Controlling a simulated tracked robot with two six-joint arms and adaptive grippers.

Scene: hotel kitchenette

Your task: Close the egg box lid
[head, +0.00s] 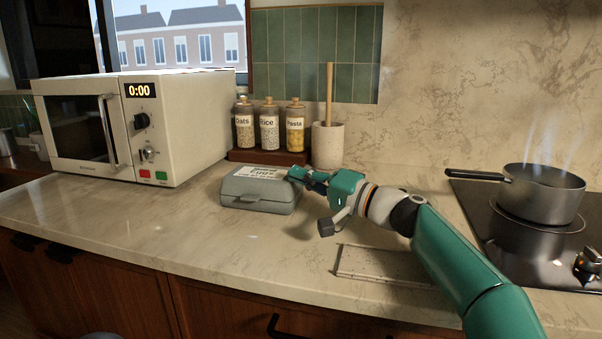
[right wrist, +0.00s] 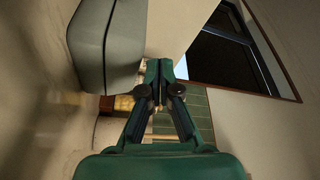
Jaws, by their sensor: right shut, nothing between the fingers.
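The grey egg box (head: 258,197) sits on the counter left of my right arm in the head view. A seam runs along the box's side, and no inside shows. The egg box also fills the upper left of the right wrist view (right wrist: 105,45). My right gripper (head: 292,173) is shut and empty at the lid's back right corner. I cannot tell if it touches the lid. The gripper's closed fingers show in the right wrist view (right wrist: 159,70). My left gripper is out of view.
A white microwave (head: 185,125) stands left. Behind the box are jars (head: 269,129) on a wooden stand and a utensil crock (head: 327,147). A flat speckled board (head: 380,265) lies front right. A steaming pot (head: 540,195) sits on the hob. The counter's front left is clear.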

